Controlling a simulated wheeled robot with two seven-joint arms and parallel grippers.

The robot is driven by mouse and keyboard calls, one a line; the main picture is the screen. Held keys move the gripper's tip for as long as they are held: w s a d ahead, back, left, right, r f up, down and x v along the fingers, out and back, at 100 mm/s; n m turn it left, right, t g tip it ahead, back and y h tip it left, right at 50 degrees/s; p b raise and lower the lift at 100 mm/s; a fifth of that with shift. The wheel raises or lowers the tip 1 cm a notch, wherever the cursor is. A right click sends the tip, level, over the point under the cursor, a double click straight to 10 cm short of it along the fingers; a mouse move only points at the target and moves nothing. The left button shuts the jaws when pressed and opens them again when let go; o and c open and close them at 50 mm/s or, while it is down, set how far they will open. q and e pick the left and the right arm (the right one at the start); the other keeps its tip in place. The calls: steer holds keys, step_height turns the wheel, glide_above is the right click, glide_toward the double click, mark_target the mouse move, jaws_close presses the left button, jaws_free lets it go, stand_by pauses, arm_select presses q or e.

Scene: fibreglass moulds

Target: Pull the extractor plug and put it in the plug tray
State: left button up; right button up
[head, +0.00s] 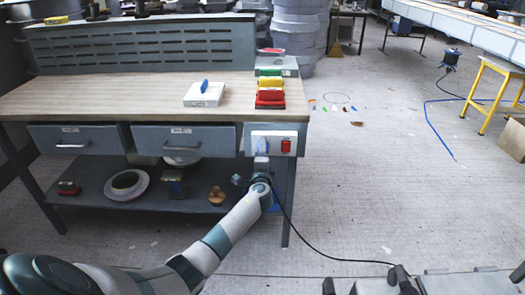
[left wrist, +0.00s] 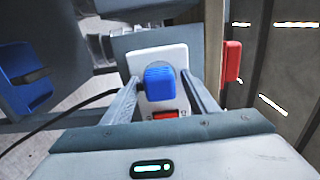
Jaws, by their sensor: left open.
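A blue extractor plug (left wrist: 160,80) sits in a white socket plate (left wrist: 152,56) in the left wrist view. In the head view it shows as a pale blue shape (head: 262,145) on the white panel (head: 274,136) at the bench's right front. My left gripper (left wrist: 160,77) is open, with one finger on each side of the plug; whether they touch it I cannot tell. In the head view my left gripper (head: 262,164) is just below the panel. A white block or tray with a blue piece on it (head: 203,95) stands on the bench; whether it is the plug tray I cannot tell.
A red switch (head: 286,146) is right of the plug. A black cable (head: 330,255) runs across the floor. A lower shelf (head: 130,190) holds several items.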

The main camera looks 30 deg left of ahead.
stand_by(0.5)
arm_select(q)
jaws_close()
steer(key=shift+p+v, duration=0.95)
steer(key=shift+v, duration=2)
